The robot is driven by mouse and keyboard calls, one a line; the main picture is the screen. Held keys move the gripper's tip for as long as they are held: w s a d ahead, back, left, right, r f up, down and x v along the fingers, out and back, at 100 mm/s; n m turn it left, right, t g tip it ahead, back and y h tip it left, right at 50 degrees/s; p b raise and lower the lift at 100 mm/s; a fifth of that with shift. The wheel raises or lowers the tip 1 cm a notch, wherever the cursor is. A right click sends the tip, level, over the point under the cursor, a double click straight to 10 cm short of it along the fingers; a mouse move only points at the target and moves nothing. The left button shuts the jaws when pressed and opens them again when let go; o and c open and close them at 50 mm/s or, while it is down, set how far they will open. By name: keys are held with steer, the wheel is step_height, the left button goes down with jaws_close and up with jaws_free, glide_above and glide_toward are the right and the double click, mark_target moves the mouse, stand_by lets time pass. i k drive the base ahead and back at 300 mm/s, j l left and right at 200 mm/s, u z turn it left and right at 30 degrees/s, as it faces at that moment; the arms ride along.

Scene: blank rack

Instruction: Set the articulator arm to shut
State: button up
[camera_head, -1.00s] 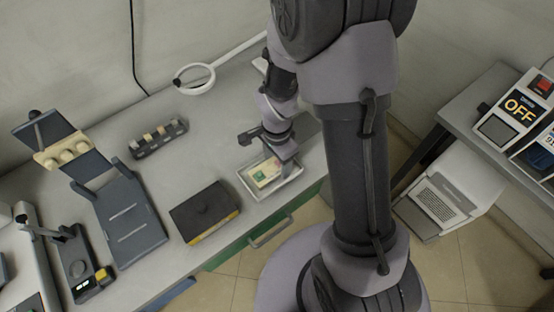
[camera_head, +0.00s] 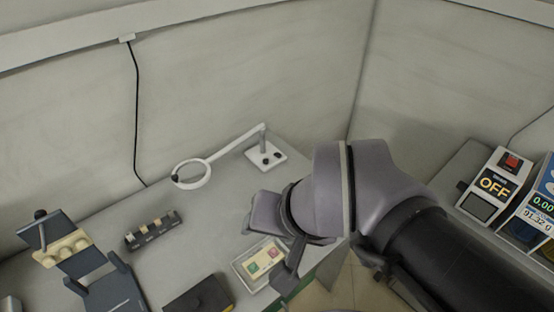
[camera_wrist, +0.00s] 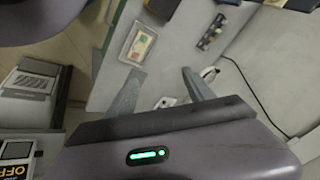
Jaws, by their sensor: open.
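The articulator (camera_head: 98,283) stands at the left of the bench in the head view, a dark blue frame cut off by the lower edge. Its upper arm (camera_head: 45,232) is raised and tilted back, with a cream strip of rounded pieces on it, so it stands open. My gripper (camera_head: 276,244) is over the right part of the bench, well to the right of the articulator and apart from it. In the wrist view my gripper (camera_wrist: 161,97) has its two fingers spread with nothing between them. I cannot make out the articulator clearly in the wrist view.
A tray with a card (camera_head: 238,268) lies below my gripper. A black rack of small blocks (camera_head: 153,231), a dark box (camera_head: 200,297) and a ring lamp (camera_head: 191,174) are on the bench. A device reading OFF (camera_head: 494,186) stands at right. Bare bench lies between the rack and the tray.

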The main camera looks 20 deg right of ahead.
mark_target(57, 240)
steer(key=k+l+u, duration=0.1)
steer(key=u, duration=1.5)
